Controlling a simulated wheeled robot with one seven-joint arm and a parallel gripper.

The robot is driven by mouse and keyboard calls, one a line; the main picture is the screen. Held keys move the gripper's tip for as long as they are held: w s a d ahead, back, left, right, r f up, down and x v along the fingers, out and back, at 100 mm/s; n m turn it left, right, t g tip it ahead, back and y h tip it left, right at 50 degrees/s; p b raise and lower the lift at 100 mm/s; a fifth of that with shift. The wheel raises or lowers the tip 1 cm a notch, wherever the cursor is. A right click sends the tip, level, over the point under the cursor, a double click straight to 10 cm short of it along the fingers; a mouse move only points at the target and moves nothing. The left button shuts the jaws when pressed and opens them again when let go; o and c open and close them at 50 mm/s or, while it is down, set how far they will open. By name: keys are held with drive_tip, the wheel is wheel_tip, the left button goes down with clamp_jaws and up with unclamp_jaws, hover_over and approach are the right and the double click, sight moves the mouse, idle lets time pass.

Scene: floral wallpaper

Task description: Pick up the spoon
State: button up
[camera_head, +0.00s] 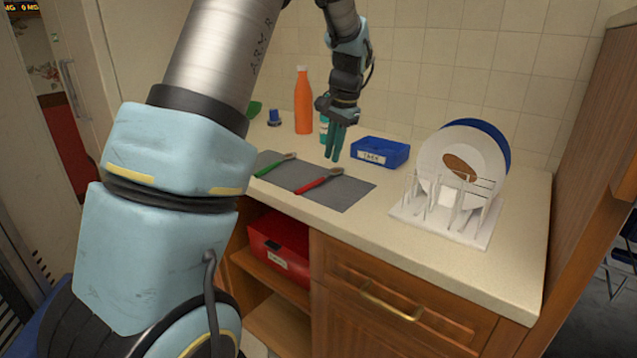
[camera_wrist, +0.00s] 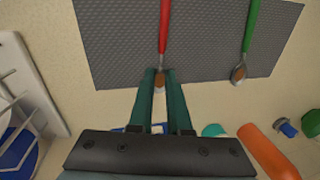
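A spoon with a red handle (camera_head: 314,185) lies on a grey mat (camera_head: 348,194) on the counter. A second spoon, with a green handle (camera_head: 271,168), lies to its left in the head view. My gripper (camera_head: 335,156) points down above the counter, near the bowl end of the red spoon. In the wrist view, my gripper (camera_wrist: 161,73) is open and empty, and the bowl of the red spoon (camera_wrist: 163,35) shows between the fingertips. The green spoon (camera_wrist: 250,30) is off to the right there. The height of the fingertips over the spoon is hard to tell.
A small blue box (camera_head: 385,152) stands right of my gripper. A white dish rack (camera_head: 440,218) with plates (camera_head: 440,150) is further right. An orange bottle (camera_head: 303,105) and a blue cap-like item (camera_head: 274,118) stand behind. The counter's front right is clear.

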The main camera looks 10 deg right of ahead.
sight(328, 181)
drive_tip(key=shift+w+a+f+p, duration=0.15)
drive_tip(key=shift+f+p, duration=0.15)
drive_tip(key=shift+f, duration=0.6)
drive_tip(key=shift+w+a+f+p, duration=0.15)
drive_tip(key=shift+a+f+p, duration=0.1)
drive_tip(key=shift+f, duration=0.7)
drive_tip(key=shift+w+a+f+p, duration=0.15)
drive_tip(key=shift+f+p, duration=0.15)
drive_tip(key=shift+f, duration=0.6)
clamp_jaws()
